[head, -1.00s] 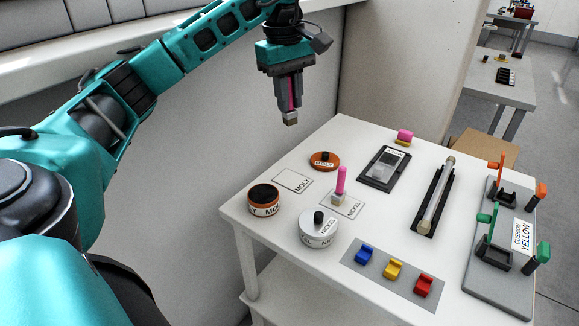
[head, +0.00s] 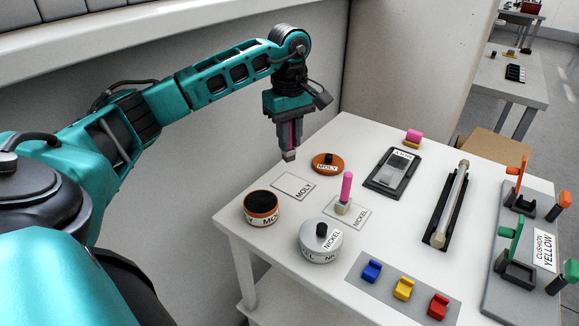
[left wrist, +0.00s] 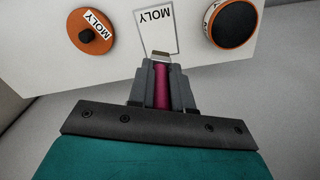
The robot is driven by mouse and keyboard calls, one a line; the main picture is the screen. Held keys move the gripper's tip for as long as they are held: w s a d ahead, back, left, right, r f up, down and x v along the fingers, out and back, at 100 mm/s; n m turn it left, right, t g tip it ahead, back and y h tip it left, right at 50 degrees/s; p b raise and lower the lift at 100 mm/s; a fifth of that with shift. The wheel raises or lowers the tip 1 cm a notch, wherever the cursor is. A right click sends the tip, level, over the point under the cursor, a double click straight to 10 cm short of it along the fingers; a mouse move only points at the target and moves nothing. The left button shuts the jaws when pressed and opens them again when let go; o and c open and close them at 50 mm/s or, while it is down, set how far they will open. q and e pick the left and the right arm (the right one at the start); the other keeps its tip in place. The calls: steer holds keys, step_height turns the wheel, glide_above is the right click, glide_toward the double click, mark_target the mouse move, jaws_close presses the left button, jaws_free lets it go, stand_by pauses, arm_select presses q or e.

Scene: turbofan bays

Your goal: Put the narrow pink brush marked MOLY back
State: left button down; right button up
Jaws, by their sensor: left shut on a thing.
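My left gripper (head: 289,150) is shut on the narrow pink brush (left wrist: 161,88), which points down with its pale tip (head: 289,156) below the fingers. The gripper hangs over the table's back left edge, near the white outlined rectangle marked MOLY (head: 293,186). In the left wrist view this MOLY rectangle (left wrist: 156,22) lies just beyond the brush tip. The open orange MOLY pot (head: 262,207) stands in front of the rectangle, and its orange lid (head: 327,162) lies behind. My right gripper is not in view.
A second pink brush (head: 346,190) stands upright on the NICKEL rectangle (head: 358,216). The closed NICKEL pot (head: 321,241) is in front of it. A dark tray (head: 384,181), a glass tube (head: 450,205) in a black holder and blue, yellow and red clips are further right.

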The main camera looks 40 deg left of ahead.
mark_target(290, 160)
arm_select(q)
step_height(290, 160, down, 8)
steer(key=shift+r, duration=0.2)
steer(key=c, duration=0.9)
jaws_free()
step_height(290, 160, up, 12)
steer(key=shift+r, duration=0.1)
stand_by(0.4)
